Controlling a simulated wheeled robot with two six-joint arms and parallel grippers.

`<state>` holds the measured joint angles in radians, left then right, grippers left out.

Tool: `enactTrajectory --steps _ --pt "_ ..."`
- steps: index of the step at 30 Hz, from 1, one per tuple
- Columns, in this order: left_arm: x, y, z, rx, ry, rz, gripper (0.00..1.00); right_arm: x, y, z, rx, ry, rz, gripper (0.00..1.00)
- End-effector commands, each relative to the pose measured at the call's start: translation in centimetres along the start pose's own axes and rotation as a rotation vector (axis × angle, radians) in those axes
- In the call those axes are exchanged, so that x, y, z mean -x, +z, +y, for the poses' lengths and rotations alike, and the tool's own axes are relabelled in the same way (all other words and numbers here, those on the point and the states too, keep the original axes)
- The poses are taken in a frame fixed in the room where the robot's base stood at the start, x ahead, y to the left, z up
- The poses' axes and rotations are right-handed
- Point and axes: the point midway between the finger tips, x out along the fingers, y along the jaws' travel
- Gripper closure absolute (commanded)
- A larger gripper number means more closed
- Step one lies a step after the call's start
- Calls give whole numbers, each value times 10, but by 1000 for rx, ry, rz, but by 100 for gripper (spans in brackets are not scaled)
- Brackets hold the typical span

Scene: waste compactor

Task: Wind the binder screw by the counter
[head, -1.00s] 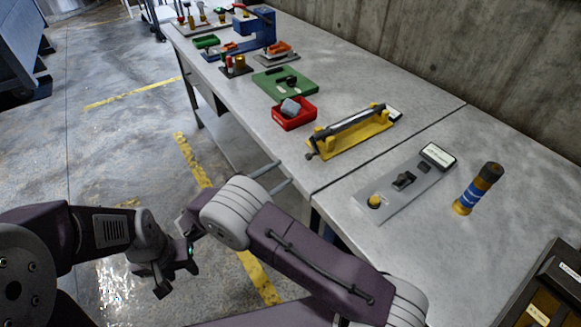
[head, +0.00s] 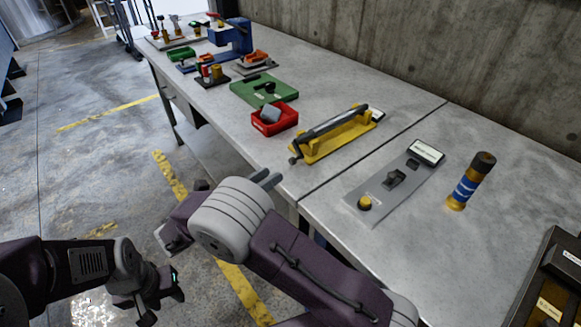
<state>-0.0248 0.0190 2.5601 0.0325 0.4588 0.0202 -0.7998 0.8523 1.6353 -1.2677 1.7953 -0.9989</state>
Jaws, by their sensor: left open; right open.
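The yellow frame (head: 320,145) with a long dark bar and a small round knob (head: 293,160) at its near left end lies on the workbench; it looks like the binder screw. A small white-faced box (head: 375,114) sits at its far end, perhaps the counter. My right gripper (head: 270,178) shows only as two grey fingertips beyond my arm link, at the bench's front edge, open, apart from the knob and just below left of it. The rest of it is hidden. My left gripper (head: 150,291) is open and empty over the floor, away from the bench.
A red bin (head: 274,121) with a grey block stands left of the frame, near a green plate (head: 262,90). A concrete wall backs the bench (head: 330,205).

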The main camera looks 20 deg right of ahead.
Motion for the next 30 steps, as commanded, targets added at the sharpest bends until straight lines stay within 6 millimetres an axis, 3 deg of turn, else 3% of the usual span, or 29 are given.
enactTrajectory --steps 12,16,23,24,28,30 --pt "-14 1 0 0 0 0 59 -76 -1 0 -1 -3 2 59" --pt "-16 2 0 0 0 0 59 -87 0 0 -1 -2 1 59" --pt "-15 2 0 0 0 0 59 -88 1 0 -1 0 0 59" --pt "-15 2 0 0 0 0 59 -88 1 0 -1 0 0 62" --pt "-15 2 0 0 0 0 59 -88 1 0 -1 -1 0 98" --pt "-15 2 0 0 0 0 59 -88 1 0 -1 -1 0 100"
